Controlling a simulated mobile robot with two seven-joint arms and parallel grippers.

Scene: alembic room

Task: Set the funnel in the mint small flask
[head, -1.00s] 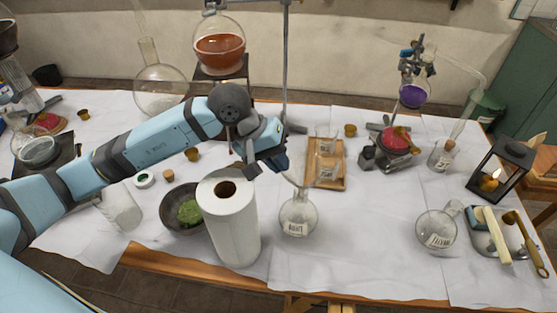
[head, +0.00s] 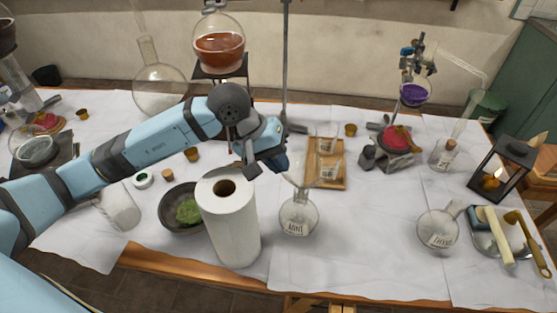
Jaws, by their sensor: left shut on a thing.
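The mint small flask (head: 298,217) is clear round glass with a label reading MINT. It stands upright near the front of the table, just right of the paper towel roll. My left gripper (head: 280,166) is above the flask and slightly to its left, shut on the clear glass funnel (head: 301,172). The funnel is faint and hard to make out against the white cloth. It shows right of the fingers, above the flask neck. I cannot tell whether its stem is inside the neck or only in front of it. My right gripper is not in view.
The tall paper towel roll (head: 231,225) stands close beside the flask, under my left forearm. A dark bowl of green herbs (head: 170,219) is behind it. A wooden tray (head: 337,150) with small glassware is behind the flask. Another labelled flask (head: 437,229) stands right. Cloth between is clear.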

